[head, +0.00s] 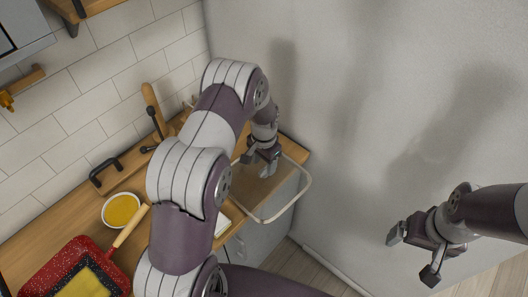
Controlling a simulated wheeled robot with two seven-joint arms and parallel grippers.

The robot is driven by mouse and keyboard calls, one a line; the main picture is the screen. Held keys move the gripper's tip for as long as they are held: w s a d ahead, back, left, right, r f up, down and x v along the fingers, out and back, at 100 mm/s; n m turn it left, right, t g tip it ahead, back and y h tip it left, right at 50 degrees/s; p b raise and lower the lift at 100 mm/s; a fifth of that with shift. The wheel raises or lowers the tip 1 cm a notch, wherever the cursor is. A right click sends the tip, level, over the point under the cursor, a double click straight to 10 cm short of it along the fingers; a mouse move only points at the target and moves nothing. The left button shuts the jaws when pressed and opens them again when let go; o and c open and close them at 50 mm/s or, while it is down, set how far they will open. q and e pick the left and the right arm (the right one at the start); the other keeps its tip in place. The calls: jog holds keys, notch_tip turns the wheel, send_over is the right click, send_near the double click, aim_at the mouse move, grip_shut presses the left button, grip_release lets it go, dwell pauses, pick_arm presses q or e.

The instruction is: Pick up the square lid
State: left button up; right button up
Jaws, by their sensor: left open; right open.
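A square lid with a pale rim (289,207) and a clear middle lies at the right end of the wooden counter. Its right part sticks out past the counter's edge. My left gripper (259,164) is open and sits over the lid's far part; I cannot tell whether it touches the lid. My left arm hides part of the lid's left side. My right gripper (414,255) is open and empty, away from the counter at the right, in front of the grey wall.
On the counter (135,183) stand a red speckled pan (37,280), a bowl with yellow contents (121,210) and a black handled item (105,172). A wooden upright object (152,101) stands near the tiled wall. The grey wall (360,90) bounds the right side.

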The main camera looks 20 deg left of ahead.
pick_arm(q)
notch_tip(320, 180, up, 10)
jog(key=b, duration=0.2)
jog(key=shift+f, duration=0.15)
